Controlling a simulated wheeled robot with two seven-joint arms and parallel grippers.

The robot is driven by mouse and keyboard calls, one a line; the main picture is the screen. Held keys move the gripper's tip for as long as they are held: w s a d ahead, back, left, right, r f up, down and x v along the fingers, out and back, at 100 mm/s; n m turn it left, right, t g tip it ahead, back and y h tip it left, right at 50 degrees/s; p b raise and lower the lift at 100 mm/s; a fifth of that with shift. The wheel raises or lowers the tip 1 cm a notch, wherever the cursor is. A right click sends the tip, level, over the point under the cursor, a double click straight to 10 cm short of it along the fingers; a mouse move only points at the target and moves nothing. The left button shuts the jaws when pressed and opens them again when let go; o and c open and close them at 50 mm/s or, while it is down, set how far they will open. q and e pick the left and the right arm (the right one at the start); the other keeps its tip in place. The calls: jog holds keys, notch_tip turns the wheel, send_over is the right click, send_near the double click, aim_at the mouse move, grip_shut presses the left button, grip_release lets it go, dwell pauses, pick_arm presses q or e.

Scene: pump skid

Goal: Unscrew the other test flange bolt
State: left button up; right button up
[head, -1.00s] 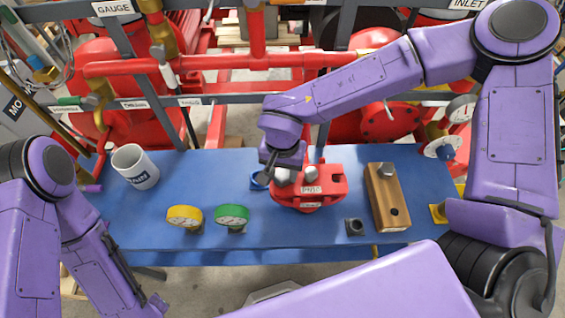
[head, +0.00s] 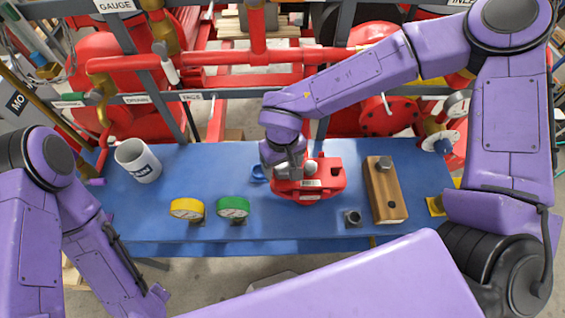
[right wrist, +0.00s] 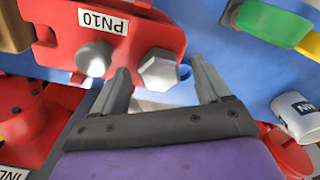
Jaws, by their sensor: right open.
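The red test flange (head: 322,185) with its PN10 label sits on the blue bench, right of centre. In the right wrist view the flange (right wrist: 60,15) carries a grey hex bolt (right wrist: 160,70) and a rounder grey stud end (right wrist: 94,58). My right gripper (head: 284,170) is over the flange's left side in the head view. In the right wrist view the right gripper (right wrist: 163,82) is open, its two fingers apart on either side of the hex bolt, gaps showing. The bolt's contact with the fingers is not visible. My left arm runs out at the lower left; its gripper is not seen.
A wooden block (head: 380,195) with a grey bolt (head: 385,163) in it and an open hole stands right of the flange. Red pipework is behind.

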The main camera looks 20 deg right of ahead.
notch_tip(320, 180, up, 11)
jog(key=b, duration=0.1)
jog(key=shift+f, duration=0.2)
dwell(0.5)
